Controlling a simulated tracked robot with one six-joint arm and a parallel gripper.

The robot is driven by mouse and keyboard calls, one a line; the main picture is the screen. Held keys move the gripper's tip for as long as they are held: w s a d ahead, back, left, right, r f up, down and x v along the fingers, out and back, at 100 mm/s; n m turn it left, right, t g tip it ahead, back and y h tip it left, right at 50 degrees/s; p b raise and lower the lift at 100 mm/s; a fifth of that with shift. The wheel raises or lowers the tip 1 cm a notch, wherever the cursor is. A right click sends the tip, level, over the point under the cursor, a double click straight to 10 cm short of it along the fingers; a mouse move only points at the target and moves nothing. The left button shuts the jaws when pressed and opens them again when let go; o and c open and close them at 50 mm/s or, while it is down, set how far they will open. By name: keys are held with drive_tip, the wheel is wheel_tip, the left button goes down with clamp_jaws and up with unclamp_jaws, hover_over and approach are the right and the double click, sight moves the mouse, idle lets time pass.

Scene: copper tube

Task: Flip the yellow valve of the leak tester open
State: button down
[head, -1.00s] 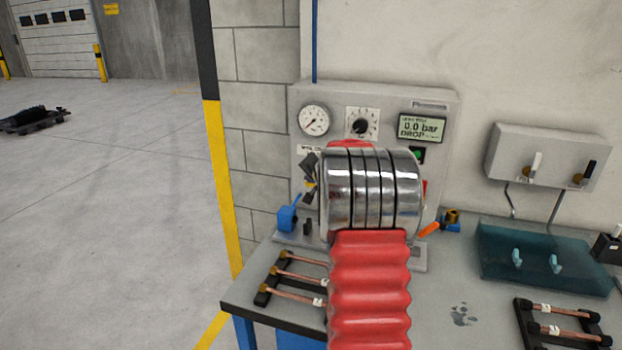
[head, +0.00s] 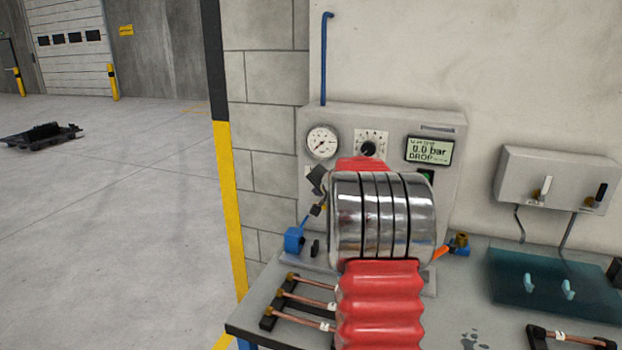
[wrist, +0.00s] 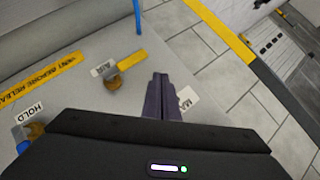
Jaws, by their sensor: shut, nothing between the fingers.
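The leak tester (head: 452,190) is a grey panel behind the workbench, with a round gauge and a display reading 0.0 bar. In the wrist view, the yellow valve lever (wrist: 131,60) sits on a brass body by the AIR label. My gripper (wrist: 160,78) is shut and empty, just right of the yellow lever, with a small gap in the picture. Depth between them is hard to judge. In the head view my gripper (head: 318,181) is a dark shape left of my arm, which hides much of the panel. A blue-handled valve (wrist: 33,132) stands by the HOLD label.
Copper tubes (head: 308,302) lie on a black rack at the bench's front left. A blue fitting (head: 294,240) stands left of the panel. A teal mat (head: 510,285) and a wall box with levers (head: 520,180) are at right. Open floor lies left of the yellow-black post.

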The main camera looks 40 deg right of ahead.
drive_tip(key=s+a+r, duration=0.3)
drive_tip(key=a+r, duration=0.3)
drive_tip(key=r, duration=0.1)
drive_tip(key=shift+s+r, duration=0.25)
drive_tip(key=shift+r, duration=0.15)
drive_tip(key=shift+a, duration=0.1)
idle(0.3)
drive_tip(key=s+a+f+n+g+y, duration=0.2)
drive_tip(key=s+a+f, duration=0.1)
drive_tip(key=a+f, duration=0.3)
drive_tip(key=s+a+f+n+g+y, duration=0.2)
drive_tip(key=s+a+n, duration=0.1)
drive_tip(key=s+a, duration=0.55)
drive_tip(key=s+a+f+n+g+y, duration=0.1)
drive_tip(key=s+a+f+n, duration=0.3)
drive_tip(key=a, duration=0.8)
drive_tip(key=s+a+r+n, duration=0.2)
drive_tip(key=s+a+n, duration=0.5)
drive_tip(key=s+a, duration=0.8)
drive_tip(key=shift+s+a+r, duration=0.2)
drive_tip(key=shift+a+r, duration=0.1)
drive_tip(key=shift+a, duration=0.75)
